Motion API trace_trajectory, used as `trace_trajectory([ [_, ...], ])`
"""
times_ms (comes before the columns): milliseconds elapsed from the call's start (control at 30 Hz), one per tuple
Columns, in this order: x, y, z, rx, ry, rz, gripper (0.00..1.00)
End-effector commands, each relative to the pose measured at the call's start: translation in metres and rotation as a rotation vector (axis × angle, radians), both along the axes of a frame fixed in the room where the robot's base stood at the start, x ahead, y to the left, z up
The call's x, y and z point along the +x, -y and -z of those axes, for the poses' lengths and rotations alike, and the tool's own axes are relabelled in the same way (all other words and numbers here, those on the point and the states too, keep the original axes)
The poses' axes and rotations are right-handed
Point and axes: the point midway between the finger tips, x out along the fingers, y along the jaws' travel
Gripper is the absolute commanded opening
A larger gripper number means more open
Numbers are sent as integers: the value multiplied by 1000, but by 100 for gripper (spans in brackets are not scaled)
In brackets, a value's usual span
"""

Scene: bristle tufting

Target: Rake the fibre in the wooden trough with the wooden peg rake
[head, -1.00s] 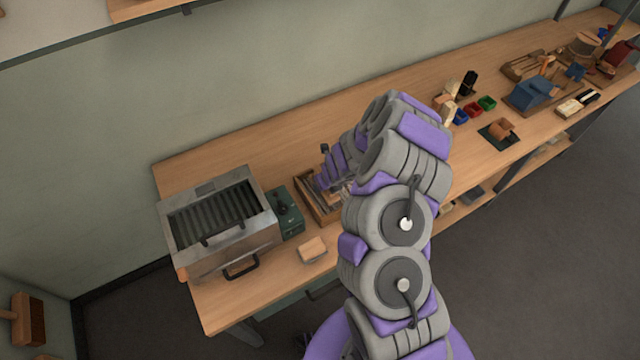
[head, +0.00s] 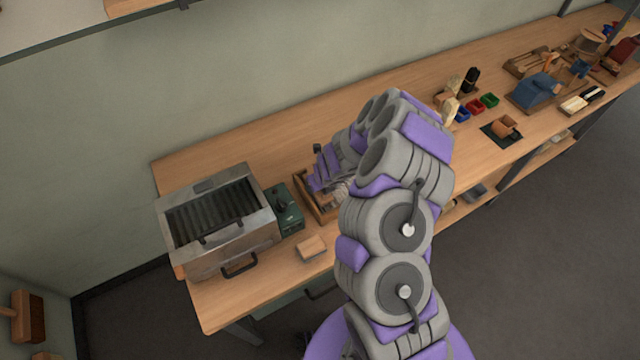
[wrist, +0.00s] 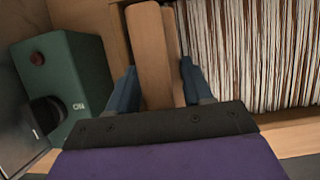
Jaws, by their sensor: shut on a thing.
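The wooden peg rake (wrist: 152,50) is between the blue fingers of my gripper (wrist: 157,88) in the wrist view; its light wooden bar points away from me and its pegs are hidden. The fibre (wrist: 255,45) lies to the right of the rake in many thin pale and brown strands. The wooden trough (wrist: 290,138) shows its near rim below the fibre. In the head view the trough (head: 309,204) sits on the bench, and my gripper is over its left part, largely hidden by my arm. I cannot tell whether the pegs touch the fibre.
A green box (wrist: 68,75) marked ON stands left of the trough, beside a metal machine (head: 220,220) with dark slats. A small wooden block (head: 311,247) lies at the bench's front edge. Coloured bins (head: 474,106) and other tools stand farther right. Bare bench lies behind the trough.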

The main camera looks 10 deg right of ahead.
Motion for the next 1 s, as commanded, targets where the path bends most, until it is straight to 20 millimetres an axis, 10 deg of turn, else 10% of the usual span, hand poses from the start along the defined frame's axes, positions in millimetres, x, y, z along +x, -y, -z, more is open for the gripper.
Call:
trace_trajectory([
  [1000, 0, 0, -87, 2, -1, -2, 15],
])
